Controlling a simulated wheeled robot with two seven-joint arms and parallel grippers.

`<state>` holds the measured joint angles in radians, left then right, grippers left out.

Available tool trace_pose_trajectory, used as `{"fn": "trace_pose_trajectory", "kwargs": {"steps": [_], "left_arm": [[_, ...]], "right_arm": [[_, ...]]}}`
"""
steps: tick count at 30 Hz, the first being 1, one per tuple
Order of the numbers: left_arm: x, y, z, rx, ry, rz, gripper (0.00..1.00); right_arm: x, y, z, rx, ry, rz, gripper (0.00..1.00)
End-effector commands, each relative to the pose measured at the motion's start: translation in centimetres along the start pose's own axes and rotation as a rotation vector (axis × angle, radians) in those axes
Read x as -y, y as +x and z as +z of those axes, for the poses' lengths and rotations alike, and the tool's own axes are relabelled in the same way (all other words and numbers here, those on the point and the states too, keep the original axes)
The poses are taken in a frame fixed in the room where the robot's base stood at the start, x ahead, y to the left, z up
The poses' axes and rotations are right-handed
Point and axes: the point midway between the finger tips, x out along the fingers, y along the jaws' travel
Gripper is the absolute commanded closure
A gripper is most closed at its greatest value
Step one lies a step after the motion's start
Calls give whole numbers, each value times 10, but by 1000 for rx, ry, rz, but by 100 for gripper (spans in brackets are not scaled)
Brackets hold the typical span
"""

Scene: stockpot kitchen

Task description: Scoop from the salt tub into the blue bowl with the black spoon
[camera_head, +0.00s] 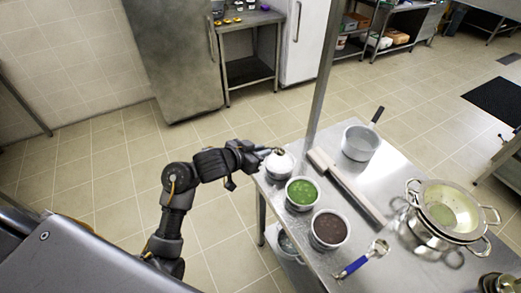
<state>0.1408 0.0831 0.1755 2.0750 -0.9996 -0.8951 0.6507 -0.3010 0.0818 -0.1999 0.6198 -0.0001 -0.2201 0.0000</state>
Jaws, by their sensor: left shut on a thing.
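I cannot tell whether the spoon touches the salt. I see no blue bowl in this view. My right gripper is not in view.
A thin post (318,85) rises from the table's far edge.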

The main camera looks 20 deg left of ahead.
Motion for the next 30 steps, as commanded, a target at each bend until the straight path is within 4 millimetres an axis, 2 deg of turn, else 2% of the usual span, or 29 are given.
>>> {"fn": "trace_pose_trajectory", "kwargs": {"steps": [15,24,30], "left_arm": [[0,17,34,-1,1,-1,100],[0,30,61,0,-1,0,100],[0,34,70,-1,0,-1,100]], "right_arm": [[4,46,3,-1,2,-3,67],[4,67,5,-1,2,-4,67],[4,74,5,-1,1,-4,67]]}}
